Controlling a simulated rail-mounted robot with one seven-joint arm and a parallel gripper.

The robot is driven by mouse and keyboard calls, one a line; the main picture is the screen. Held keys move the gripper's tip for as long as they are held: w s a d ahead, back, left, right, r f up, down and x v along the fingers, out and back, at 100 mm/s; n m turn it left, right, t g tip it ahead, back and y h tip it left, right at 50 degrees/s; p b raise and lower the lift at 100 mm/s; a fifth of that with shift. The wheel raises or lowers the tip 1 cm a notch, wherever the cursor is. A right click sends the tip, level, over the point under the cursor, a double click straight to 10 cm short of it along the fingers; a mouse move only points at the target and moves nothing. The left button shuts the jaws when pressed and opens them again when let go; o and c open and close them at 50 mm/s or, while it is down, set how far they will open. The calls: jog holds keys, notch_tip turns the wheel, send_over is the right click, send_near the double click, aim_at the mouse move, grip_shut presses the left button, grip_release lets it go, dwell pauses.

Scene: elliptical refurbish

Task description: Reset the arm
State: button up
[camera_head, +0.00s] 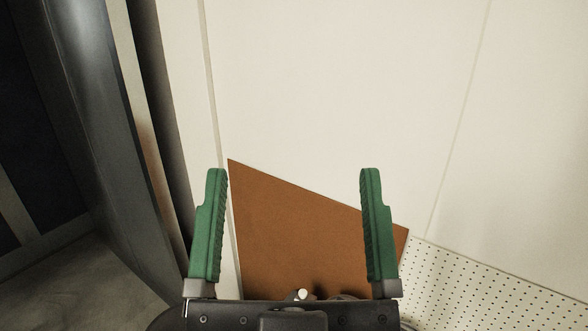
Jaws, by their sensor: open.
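My gripper (289,172) is at the bottom middle of the head camera view. Its two green fingers stand wide apart, and nothing is between their tips except the background. The gripper is open and empty. The dark gripper body (290,316) runs along the bottom edge. The rest of my arm is out of view.
A brown panel (290,220) lies behind the fingers. Pale cream panels (340,80) fill the upper middle and right. A perforated white surface (480,295) is at the lower right. A dark grey upright (100,100) and a grey surface (70,285) are at the left.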

notch_tip(320, 180, up, 13)
jog(key=p, duration=1.1)
